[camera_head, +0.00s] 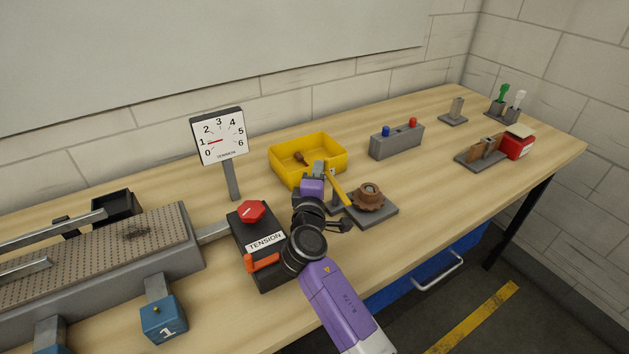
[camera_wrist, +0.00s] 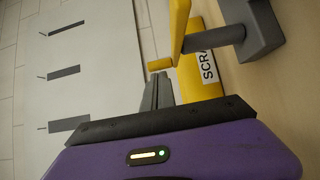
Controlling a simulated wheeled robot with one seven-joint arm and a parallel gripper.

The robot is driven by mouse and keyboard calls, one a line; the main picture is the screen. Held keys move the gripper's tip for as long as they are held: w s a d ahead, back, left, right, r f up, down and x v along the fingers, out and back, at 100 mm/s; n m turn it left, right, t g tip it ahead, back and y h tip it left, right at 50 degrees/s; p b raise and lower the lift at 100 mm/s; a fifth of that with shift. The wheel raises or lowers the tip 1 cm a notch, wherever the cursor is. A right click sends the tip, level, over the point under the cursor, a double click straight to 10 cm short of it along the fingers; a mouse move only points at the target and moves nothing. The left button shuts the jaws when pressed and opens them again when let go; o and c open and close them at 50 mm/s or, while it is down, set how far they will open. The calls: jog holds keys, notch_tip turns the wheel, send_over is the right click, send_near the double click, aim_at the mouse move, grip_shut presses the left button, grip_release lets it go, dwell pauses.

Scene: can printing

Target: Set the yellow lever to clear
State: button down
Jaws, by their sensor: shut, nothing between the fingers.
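The yellow lever (camera_head: 339,187) is a tilted bar beside a brown gear (camera_head: 369,195) on a grey base plate (camera_head: 379,215). In the wrist view the lever (camera_wrist: 180,27) sits on a grey shaft from a grey block, with a short yellow knob at its end. My gripper (camera_head: 321,167) is just left of the lever's upper end in the head view. In the wrist view my gripper (camera_wrist: 158,80) is shut and empty, its tips close to the knob; I cannot tell whether they touch. No "clear" marking is readable.
A yellow bin (camera_head: 337,155) stands behind the gripper; its label (camera_wrist: 207,65) is partly readable. The tension box (camera_head: 243,222) with a red knob and orange handle is at left, below a dial (camera_head: 219,137). A grey button box (camera_head: 397,142) stands at back right.

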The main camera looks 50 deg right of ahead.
dwell(0.6)
jog(key=b+v, duration=0.1)
jog(key=v, duration=0.6)
jog(key=shift+s, duration=0.2)
jog(key=shift+a, duration=0.1)
